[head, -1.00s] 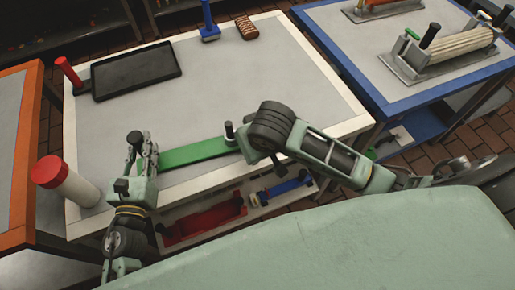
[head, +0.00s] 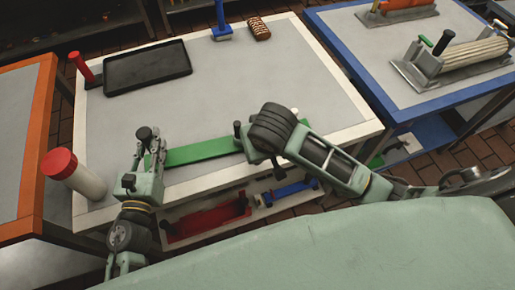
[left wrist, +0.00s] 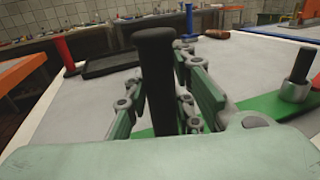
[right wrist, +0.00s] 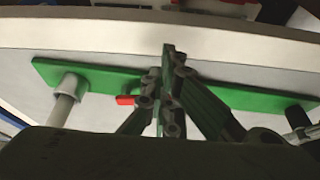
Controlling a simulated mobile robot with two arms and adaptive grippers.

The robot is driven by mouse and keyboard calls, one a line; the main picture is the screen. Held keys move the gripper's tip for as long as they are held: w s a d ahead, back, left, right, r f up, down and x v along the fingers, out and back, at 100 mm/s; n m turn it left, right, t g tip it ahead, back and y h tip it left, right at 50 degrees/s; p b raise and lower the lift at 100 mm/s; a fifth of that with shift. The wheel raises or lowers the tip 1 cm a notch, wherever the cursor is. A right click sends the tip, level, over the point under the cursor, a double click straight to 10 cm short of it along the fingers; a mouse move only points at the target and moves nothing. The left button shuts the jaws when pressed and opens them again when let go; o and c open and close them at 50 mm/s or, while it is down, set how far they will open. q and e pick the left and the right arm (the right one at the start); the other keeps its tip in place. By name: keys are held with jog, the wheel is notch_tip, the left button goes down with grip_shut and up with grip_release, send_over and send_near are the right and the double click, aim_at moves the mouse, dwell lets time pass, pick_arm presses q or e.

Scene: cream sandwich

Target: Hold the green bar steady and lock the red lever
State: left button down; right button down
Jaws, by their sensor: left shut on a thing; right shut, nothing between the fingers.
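My left gripper (head: 157,148) is at the bar's left end, shut on the black handle (left wrist: 155,75), which stands upright in the left wrist view. In the right wrist view my right gripper (right wrist: 168,60) is shut and empty over the bar. The small red lever (right wrist: 125,100) shows just left of its fingers; contact cannot be told. In the head view my right wrist hides these fingers and the lever.
The white-edged table (head: 250,85) is clear in the middle. It holds a black tray (head: 148,65), a red-topped cylinder (head: 75,172) and a blue-handled tool (head: 221,25). A blue-edged table (head: 370,70) stands right.

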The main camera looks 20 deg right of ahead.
pick_arm(q)
jog(key=shift+r, duration=0.15)
pick_arm(e)
jog(key=shift+s+f, duration=0.1)
jog(key=shift+f, duration=0.05)
dwell(0.6)
jog(key=v, duration=1.2)
dwell(0.3)
pick_arm(q)
jog(key=c, duration=1.3)
grip_release()
jog(key=shift+c, duration=0.2)
